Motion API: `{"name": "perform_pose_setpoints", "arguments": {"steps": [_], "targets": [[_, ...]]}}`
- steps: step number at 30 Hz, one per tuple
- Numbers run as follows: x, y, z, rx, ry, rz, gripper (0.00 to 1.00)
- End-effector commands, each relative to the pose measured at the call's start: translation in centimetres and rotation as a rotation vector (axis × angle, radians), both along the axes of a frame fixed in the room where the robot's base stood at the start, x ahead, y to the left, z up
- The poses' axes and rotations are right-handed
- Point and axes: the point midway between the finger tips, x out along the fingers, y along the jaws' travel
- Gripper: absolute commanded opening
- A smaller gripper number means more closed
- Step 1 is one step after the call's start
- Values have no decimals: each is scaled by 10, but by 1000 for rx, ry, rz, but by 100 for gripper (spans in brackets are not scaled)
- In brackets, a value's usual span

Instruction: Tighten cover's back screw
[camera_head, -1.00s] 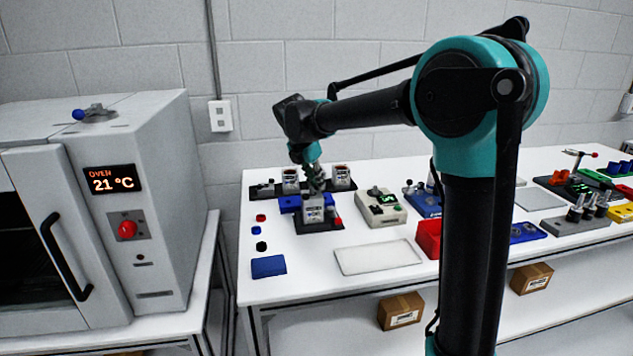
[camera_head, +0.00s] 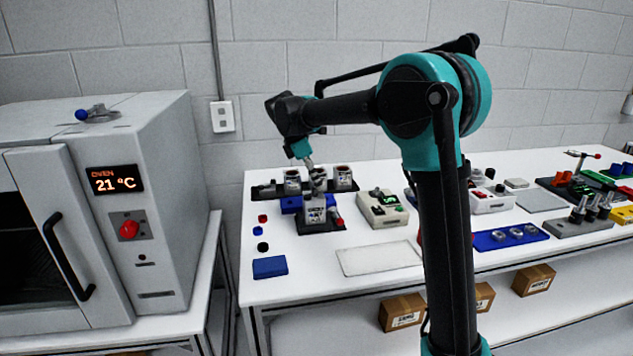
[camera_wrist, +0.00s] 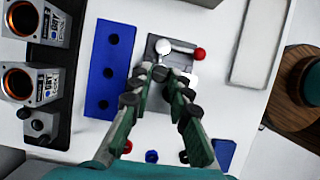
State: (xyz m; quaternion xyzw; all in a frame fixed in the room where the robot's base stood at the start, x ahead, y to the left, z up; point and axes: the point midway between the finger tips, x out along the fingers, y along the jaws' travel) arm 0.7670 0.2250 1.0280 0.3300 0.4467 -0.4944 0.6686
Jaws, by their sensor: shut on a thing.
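My gripper (camera_head: 318,182) hangs over the servo unit (camera_head: 315,212), which has a labelled grey body and sits in a dark fixture (camera_head: 321,226) with a red-knobbed lever. In the wrist view my gripper (camera_wrist: 160,73) has its green fingers converging on a small dark object between the tips, too small to identify. Beyond the tips are a silver round part (camera_wrist: 165,47) and the lever's red knob (camera_wrist: 199,54). The fingers partly hide the unit; I cannot make out its cover or back screw, or whether the held object touches it.
A blue block with holes (camera_wrist: 110,65) lies beside the fixture. Two more servo housings (camera_head: 292,177) (camera_head: 343,177) stand behind in a black rack. A grey-beige device (camera_head: 383,208) is to the right. A pale tray (camera_head: 380,258) lies in front. An oven (camera_head: 150,210) stands left.

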Motion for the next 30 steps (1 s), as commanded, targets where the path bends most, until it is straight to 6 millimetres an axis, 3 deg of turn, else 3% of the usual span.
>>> {"name": "perform_pose_setpoints", "arguments": {"steps": [14,15,20,30], "targets": [[0,0,0,0,-1,-14,0],[1,0,0,0,-1,-14,20],[0,0,0,0,0,-14,39],[0,1,2,0,0,-13,39]]}}
